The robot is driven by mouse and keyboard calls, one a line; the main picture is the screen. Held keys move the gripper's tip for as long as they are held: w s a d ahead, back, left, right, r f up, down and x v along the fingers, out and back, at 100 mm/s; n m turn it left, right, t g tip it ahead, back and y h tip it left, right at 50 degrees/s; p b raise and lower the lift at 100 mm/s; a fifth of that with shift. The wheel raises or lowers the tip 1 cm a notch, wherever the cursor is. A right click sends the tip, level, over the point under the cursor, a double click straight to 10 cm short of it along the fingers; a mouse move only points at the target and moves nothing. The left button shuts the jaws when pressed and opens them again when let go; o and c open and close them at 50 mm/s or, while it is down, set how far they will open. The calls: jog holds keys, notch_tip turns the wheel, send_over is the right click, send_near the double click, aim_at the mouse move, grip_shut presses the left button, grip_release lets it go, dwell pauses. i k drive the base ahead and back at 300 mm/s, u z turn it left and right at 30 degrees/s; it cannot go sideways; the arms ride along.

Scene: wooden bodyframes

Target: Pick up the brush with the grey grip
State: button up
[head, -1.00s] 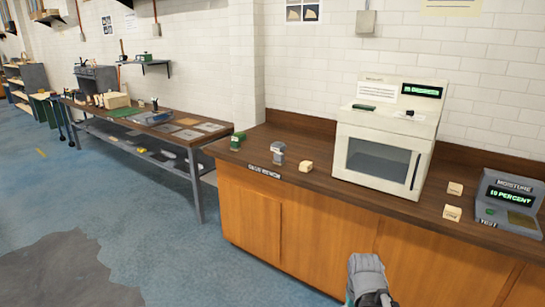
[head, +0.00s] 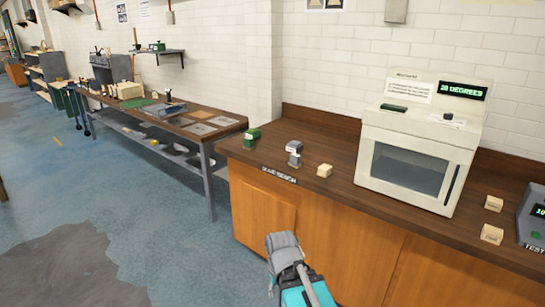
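I cannot make out for certain a brush with a grey grip. A small grey object (head: 294,152) stands near the front edge of the wooden bench (head: 262,161), too small to identify. A small green object (head: 252,138) stands to its left. My gripper (head: 281,240) is in front of the bench cabinet, low in the picture and apart from these objects. Its fingers are seen from behind, so I cannot tell whether they are open or shut. Nothing shows held in it.
A cream oven (head: 418,150) stands on the bench, with pale blocks (head: 324,170) near it. A grey tester (head: 535,218) is cut off at the right edge. A long metal-legged table (head: 225,124) carries several items at the left. The blue floor (head: 150,225) at left is clear.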

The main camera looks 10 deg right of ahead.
aim_at(295, 159)
jog(key=i, duration=1.4)
jog(key=z, duration=0.6)
